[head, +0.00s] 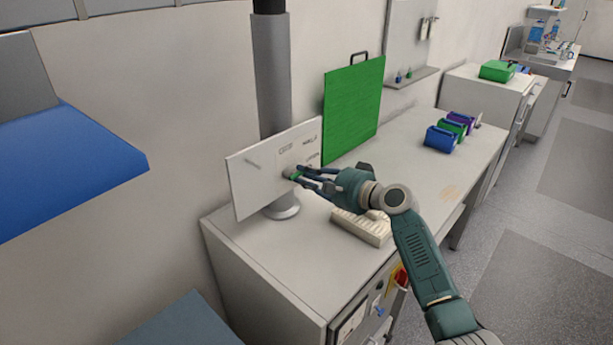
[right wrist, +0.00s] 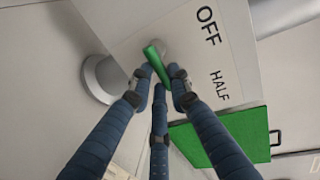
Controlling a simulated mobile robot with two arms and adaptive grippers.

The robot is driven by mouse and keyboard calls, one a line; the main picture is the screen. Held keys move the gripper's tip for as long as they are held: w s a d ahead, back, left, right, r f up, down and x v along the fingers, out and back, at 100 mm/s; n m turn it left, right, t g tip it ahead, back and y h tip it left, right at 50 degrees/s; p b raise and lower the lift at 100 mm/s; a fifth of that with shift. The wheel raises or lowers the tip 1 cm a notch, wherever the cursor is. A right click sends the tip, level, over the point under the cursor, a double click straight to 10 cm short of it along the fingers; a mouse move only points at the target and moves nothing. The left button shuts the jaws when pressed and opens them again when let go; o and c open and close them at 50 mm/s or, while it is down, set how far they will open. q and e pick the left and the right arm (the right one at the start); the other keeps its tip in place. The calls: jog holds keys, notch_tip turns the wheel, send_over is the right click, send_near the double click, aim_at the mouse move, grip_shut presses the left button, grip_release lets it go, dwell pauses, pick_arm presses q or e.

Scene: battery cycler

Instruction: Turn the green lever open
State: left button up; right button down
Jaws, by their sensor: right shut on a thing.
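The green lever (head: 291,175) sits on a white panel (head: 246,188) that is fixed to a grey post. In the right wrist view the green lever (right wrist: 157,64) slants between my fingertips, near the printed word OFF, with HALF further along the panel. My right gripper (head: 300,177) reaches in from the right in the head view and is shut on the lever. In the right wrist view the right gripper (right wrist: 158,88) has its fingers around the lever. Part of the lever is hidden by the fingers in the head view. My left gripper is not in view.
A green board (head: 353,108) with a dark handle stands behind the panel. A pale rack (head: 362,226) lies on the grey counter (head: 265,240) under my right arm. Blue, green and purple bins (head: 440,138) stand further right, with bare counter before them.

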jog(key=c, duration=1.6)
grip_release()
jog(key=shift+c, duration=0.2)
jog(key=shift+d, duration=0.1)
jog(key=v, duration=1.2)
